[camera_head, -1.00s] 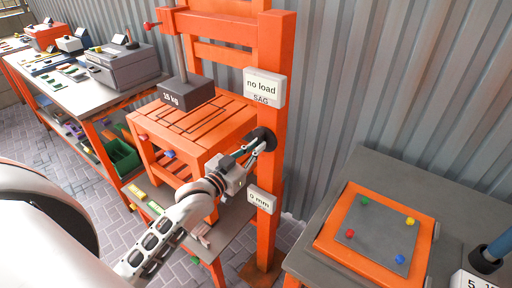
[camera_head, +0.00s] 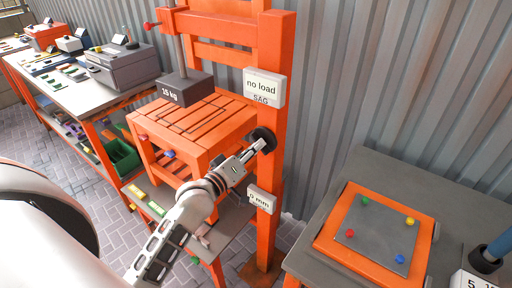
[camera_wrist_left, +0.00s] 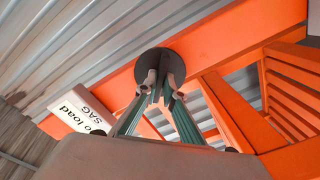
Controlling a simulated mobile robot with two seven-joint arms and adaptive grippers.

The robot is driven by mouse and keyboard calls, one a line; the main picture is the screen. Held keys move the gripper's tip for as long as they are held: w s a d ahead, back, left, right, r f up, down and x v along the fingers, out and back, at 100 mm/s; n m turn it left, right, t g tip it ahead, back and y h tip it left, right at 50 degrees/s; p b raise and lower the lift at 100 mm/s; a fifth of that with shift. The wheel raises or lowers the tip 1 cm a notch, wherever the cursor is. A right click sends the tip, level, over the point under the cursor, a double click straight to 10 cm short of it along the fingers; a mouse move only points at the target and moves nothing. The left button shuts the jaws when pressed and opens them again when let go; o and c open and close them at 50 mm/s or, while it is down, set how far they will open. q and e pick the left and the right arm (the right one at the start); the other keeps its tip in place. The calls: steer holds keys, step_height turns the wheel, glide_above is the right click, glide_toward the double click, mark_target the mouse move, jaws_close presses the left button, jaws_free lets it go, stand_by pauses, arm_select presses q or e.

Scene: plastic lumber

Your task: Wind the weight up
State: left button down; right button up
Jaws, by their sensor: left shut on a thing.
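The weight (camera_head: 184,88), a dark grey block marked 15 kg, hangs on a grey rod above the orange slatted bench (camera_head: 213,112). A dark round knob (camera_head: 265,134) sits on the orange post (camera_head: 270,180) to the right of the bench. My left gripper (camera_head: 259,146) reaches the knob and is shut on it. In the left wrist view the fingers (camera_wrist_left: 160,92) close in at the middle of the knob's dark disc (camera_wrist_left: 155,60); the part between the fingertips is mostly hidden. My right gripper is not in view.
A sign reading "no load SAG" (camera_head: 264,87) is on the post above the knob, and a mm readout (camera_head: 261,199) is below it. A grey table with an orange-framed board (camera_head: 375,234) stands at right. A workbench (camera_head: 62,78) stands at left.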

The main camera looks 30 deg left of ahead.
arm_select(q)
steer(key=shift+n, duration=4.2)
steer(key=c, duration=2.2)
jaws_free()
steer(key=shift+o, duration=0.2)
steer(key=shift+s, duration=0.1)
steer(key=s+a, duration=0.1)
steer(key=s, duration=1)
steer(key=shift+s+a, duration=0.35)
steer(key=shift+s, duration=0.05)
